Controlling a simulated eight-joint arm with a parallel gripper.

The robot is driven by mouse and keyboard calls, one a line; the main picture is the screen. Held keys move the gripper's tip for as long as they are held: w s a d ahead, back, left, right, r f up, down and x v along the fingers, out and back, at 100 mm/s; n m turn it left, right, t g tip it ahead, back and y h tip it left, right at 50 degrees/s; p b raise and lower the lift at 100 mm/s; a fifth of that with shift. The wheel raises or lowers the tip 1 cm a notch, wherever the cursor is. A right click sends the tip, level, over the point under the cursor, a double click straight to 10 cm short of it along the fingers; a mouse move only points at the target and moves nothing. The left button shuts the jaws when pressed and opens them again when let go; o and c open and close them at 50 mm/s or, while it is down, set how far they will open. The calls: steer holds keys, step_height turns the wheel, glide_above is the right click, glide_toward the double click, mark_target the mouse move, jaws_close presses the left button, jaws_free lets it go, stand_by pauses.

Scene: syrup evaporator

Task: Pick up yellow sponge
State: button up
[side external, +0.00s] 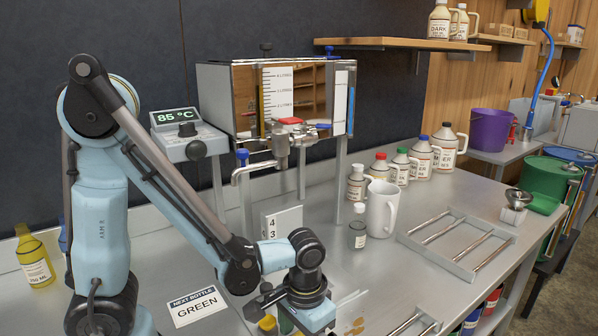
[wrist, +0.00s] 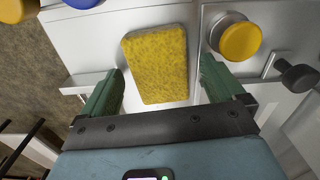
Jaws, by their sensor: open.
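The yellow sponge (wrist: 157,65) lies flat on a pale surface, seen slightly tilted in the wrist view. My gripper (wrist: 161,82) is open, with one green finger to the left of the sponge and one to the right. Gaps show between the fingers and the sponge, and nothing is held. How high the fingertips are above the surface is hard to tell. In the side external view the end of my arm is low at the bottom centre. A small yellow patch (side external: 267,322) shows beside it, but I cannot tell whether it is the sponge.
A round yellow knob-like thing (wrist: 240,41) is just right of the sponge. A dark-ended handle (wrist: 298,77) lies farther right. A "NEXT BOTTLE GREEN" sign (side external: 194,306) is left of my gripper. A white mug (side external: 381,208) and a metal rack (side external: 425,246) stand to the right.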

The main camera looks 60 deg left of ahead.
steer(key=shift+c, duration=0.4)
steer(key=c, duration=1)
steer(key=shift+r, duration=0.15)
steer(key=shift+c, duration=0.2)
steer(key=shift+r, duration=0.85)
step_height(320, 180, up, 2)
steer(key=shift+r, duration=0.1)
steer(key=s+d+r, duration=0.4)
steer(key=s+d, duration=0.1)
steer(key=s+d+r, duration=0.2)
steer(key=s+d, duration=0.1)
steer(key=shift+s+d+r, duration=0.15)
steer(key=shift+r, duration=0.25)
